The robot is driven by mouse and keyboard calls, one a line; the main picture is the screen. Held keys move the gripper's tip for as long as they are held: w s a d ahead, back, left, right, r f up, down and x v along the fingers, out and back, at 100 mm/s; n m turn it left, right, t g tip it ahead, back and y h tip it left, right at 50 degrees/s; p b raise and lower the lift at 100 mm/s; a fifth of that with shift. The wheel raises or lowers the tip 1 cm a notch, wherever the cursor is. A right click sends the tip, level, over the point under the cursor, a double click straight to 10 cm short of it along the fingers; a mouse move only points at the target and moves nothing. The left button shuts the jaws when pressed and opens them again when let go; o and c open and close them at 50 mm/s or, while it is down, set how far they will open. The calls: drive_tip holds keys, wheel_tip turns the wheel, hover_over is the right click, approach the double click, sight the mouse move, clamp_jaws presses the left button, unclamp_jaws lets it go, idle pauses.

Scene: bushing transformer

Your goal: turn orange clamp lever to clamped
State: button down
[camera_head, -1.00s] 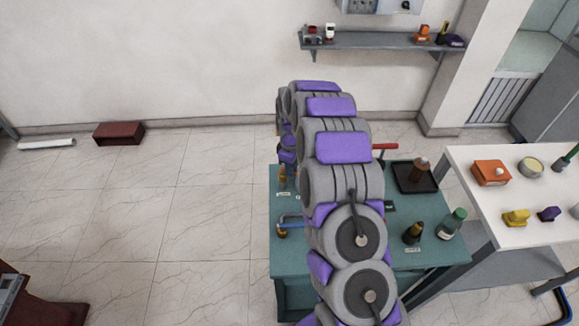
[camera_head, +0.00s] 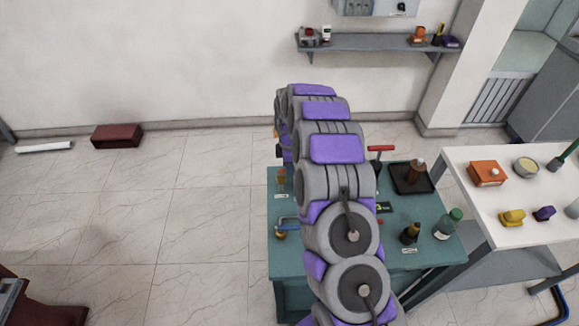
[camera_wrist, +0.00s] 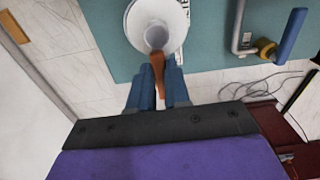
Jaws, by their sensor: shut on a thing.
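The orange clamp lever (camera_wrist: 158,62) shows in the wrist view. It sticks out from a white round body with a grey centre (camera_wrist: 157,32), above the edge of the teal tabletop (camera_wrist: 112,40). My gripper (camera_wrist: 160,82) has its two blue-grey fingers closed on the lever, one on each side. A partly hidden white label lies behind the round body. In the head view my arm hides the gripper and the lever.
A blue-handled fitting (camera_wrist: 290,35) stands to the right of the lever. In the head view, the teal table (camera_head: 440,255) also holds a dark tray (camera_head: 425,187), a red-handled part (camera_head: 380,149) and bottles. A white table (camera_head: 480,165) adjoins on the right.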

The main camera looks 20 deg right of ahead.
drive_tip(key=shift+w+r, duration=0.1)
drive_tip(key=c, duration=1.1)
unclamp_jaws()
wheel_tip(320, 180, up, 17)
drive_tip(key=shift+r+p, duration=0.1)
drive_tip(key=shift+p, duration=0.45)
